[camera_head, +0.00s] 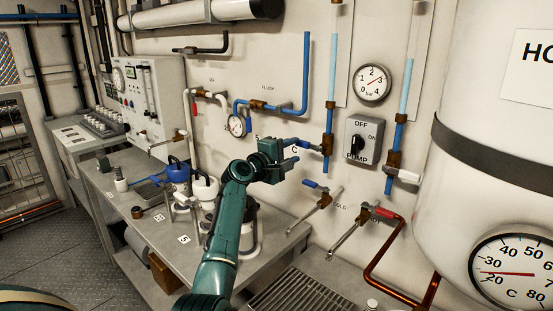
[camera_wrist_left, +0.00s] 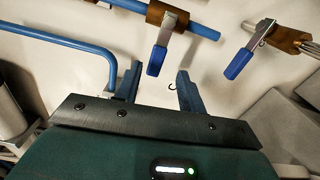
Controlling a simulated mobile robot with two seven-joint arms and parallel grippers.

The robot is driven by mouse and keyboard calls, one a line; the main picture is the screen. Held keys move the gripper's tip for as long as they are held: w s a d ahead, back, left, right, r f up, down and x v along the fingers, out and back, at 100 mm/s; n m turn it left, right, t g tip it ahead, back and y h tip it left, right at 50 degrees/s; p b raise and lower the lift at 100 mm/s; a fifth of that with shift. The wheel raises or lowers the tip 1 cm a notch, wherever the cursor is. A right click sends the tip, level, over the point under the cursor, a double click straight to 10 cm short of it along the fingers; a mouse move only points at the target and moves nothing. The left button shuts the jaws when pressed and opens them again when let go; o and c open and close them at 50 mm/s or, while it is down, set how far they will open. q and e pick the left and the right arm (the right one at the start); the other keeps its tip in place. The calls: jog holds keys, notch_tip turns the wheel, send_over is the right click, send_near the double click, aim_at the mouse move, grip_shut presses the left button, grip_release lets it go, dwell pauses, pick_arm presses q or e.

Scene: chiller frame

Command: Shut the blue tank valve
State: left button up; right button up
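A brass valve (camera_head: 328,145) with a blue lever sits on the upright blue pipe on the wall, under a pale blue tube. I take it for the blue tank valve; no label confirms this. In the left wrist view its blue lever (camera_wrist_left: 157,60) stands crosswise to the pipe and points towards my gripper. My left gripper (camera_head: 297,152) is just left of this valve, close to the wall. In the left wrist view its two fingers (camera_wrist_left: 158,84) are apart, with the lever's end between their tips in the picture; contact is unclear. My right gripper is not in view.
Below is a brass tap with another blue lever (camera_head: 311,184); it shows in the left wrist view (camera_wrist_left: 238,63). A red-levered tap (camera_head: 381,212) and the pump switch (camera_head: 362,139) are to the right. A bent blue pipe (camera_head: 305,75) runs nearby. A bench (camera_head: 277,246) stands below.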

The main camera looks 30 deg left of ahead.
pick_arm(q)
jog(key=s+a, duration=0.1)
jog(key=s, duration=0.5)
jog(key=shift+f, duration=0.1)
dwell(0.4)
